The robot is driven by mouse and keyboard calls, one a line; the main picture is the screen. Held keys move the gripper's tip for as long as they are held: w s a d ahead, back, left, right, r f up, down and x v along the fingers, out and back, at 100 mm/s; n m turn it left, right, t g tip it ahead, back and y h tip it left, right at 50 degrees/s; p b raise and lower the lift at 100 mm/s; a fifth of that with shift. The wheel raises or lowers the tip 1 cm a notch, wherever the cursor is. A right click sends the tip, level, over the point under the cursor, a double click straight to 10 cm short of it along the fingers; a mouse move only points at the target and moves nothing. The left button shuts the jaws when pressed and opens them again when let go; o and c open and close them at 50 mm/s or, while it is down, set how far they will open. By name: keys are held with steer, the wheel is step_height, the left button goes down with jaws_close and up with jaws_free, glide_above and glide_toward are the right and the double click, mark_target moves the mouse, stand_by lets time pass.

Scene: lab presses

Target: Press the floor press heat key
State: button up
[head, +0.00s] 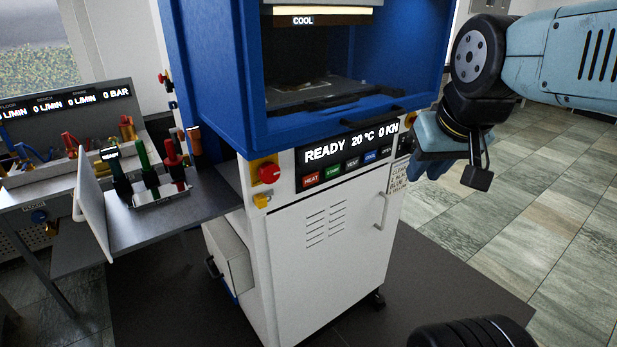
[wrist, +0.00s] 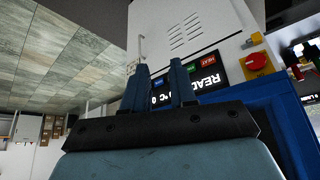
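The floor press is a blue and white cabinet with a black panel (head: 350,150) reading READY, 20 °C, 0 KN. Its red HEAT key (head: 311,179) is leftmost in the key row under the readout. In the wrist view the panel appears upside down, with the HEAT key (wrist: 209,58) right of my fingers. My gripper (head: 427,172) hangs at the panel's right side in the head view, apart from the HEAT key. In the wrist view my gripper (wrist: 158,68) shows two blue fingers with a gap between them, holding nothing.
A red stop knob (head: 270,173) on a yellow plate sits left of the keys. Green, cool and other keys line the row to the right. A side shelf (head: 165,215) with coloured-handled tools stands at left. A door handle (head: 381,211) protrudes below. Tiled floor is open at right.

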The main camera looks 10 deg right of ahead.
steer(key=shift+c, duration=0.2)
jaws_close()
stand_by(1.5)
